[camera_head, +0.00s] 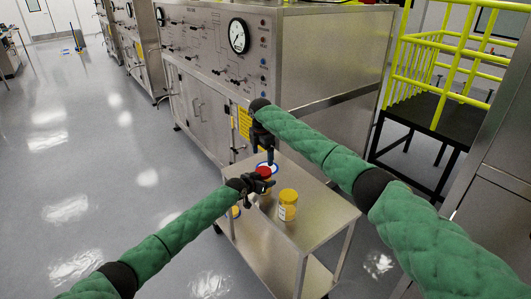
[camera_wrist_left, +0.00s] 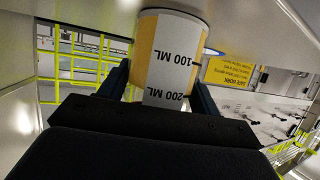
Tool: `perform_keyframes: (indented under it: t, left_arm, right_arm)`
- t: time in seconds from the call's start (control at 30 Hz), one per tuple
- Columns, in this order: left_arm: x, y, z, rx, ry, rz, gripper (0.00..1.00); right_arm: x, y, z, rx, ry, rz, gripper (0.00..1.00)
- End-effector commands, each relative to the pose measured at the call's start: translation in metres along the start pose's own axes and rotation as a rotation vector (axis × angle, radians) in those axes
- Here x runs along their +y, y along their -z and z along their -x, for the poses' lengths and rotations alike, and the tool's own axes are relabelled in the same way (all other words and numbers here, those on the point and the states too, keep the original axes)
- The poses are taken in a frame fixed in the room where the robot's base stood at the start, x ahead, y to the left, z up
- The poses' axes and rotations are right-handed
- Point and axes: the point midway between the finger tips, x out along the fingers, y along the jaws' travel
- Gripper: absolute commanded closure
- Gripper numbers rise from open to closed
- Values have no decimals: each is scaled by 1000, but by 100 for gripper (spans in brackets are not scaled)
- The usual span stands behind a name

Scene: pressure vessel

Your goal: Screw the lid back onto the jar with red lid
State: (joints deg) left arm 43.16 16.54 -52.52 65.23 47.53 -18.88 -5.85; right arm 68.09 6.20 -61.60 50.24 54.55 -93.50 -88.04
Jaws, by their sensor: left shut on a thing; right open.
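My left gripper (camera_head: 264,183) is shut on a yellow jar, just above or at the cart top. In the left wrist view, the jar (camera_wrist_left: 172,50) has a white scale strip reading 100 ML and 200 ML and sits between the two fingers. A red lid (camera_head: 263,171) shows at the top of this jar; I cannot tell whether it is seated. The fingers hide most of the jar in the head view. My right gripper (camera_head: 263,150) is open, pointing down just above and behind the red lid, with no visible contact.
A yellow jar (camera_head: 288,206) stands on the steel cart (camera_head: 317,222) to the right. A blue-and-white round thing (camera_head: 267,165) shows behind the red lid. Another yellow-and-blue thing (camera_head: 235,212) is at the left edge. A large steel cabinet (camera_head: 320,70) stands behind.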

Motion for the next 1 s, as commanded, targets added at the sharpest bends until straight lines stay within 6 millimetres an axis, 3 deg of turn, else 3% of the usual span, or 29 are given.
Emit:
perform_keyframes:
  t: [0.47, 1.0]
  left_arm:
    - [0, 0, 0, 0, 0, 0, 100]
    - [0, 0, 0, 0, 0, 0, 100]
  right_arm:
    - [0, 0, -3, -2, 0, 17, 15]
    - [0, -1, -68, -2, 0, 16, 15]
